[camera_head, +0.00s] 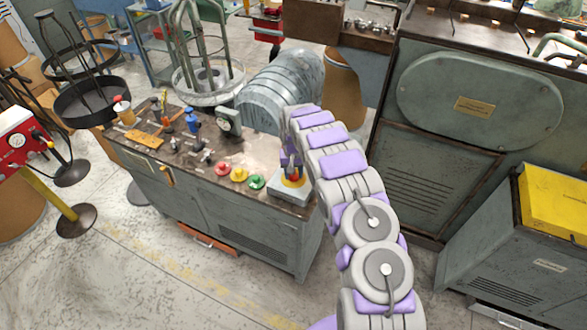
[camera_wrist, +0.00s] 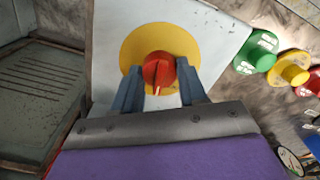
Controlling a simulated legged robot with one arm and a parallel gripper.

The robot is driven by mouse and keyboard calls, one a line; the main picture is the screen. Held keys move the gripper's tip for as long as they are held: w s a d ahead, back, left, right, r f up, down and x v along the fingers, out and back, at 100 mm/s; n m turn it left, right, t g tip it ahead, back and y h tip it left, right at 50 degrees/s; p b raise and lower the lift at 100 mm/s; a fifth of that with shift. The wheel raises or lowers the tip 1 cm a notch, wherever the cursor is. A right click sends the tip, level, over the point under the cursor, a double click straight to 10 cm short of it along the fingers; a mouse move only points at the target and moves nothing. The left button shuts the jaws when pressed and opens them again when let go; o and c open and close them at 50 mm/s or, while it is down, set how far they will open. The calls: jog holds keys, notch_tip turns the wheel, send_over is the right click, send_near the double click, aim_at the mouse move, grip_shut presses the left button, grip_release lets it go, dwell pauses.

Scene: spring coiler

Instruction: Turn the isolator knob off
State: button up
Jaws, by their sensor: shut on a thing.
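The isolator knob (camera_wrist: 158,71) is red with a white mark and sits on a round yellow plate (camera_wrist: 130,48) on a pale grey box. In the wrist view, the two blue-grey fingers of my gripper (camera_wrist: 160,82) stand on either side of the knob and are shut on it. The white mark points toward the bottom of the wrist view, slightly left. In the head view, the isolator box (camera_head: 288,192) stands at the right end of the bench top. My gripper (camera_head: 292,170) is over it and partly hides the knob.
Green (camera_head: 255,181), yellow (camera_head: 239,174) and red (camera_head: 222,168) buttons sit left of the box on the bench (camera_head: 185,150). A grey ribbed cover (camera_head: 280,92) rises behind. A large grey machine (camera_head: 480,100) and a yellow-topped cabinet (camera_head: 553,203) stand right. Floor in front is clear.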

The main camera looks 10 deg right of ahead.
jog(key=n+p, duration=0.2)
jog(key=n, duration=0.2)
jog(key=shift+r, duration=0.1)
jog(key=shift+s+n+p, duration=0.1)
jog(key=shift+n+p, duration=0.75)
jog(key=shift+n, duration=0.85)
jog(key=o, duration=1)
jog(key=shift+o, duration=0.2)
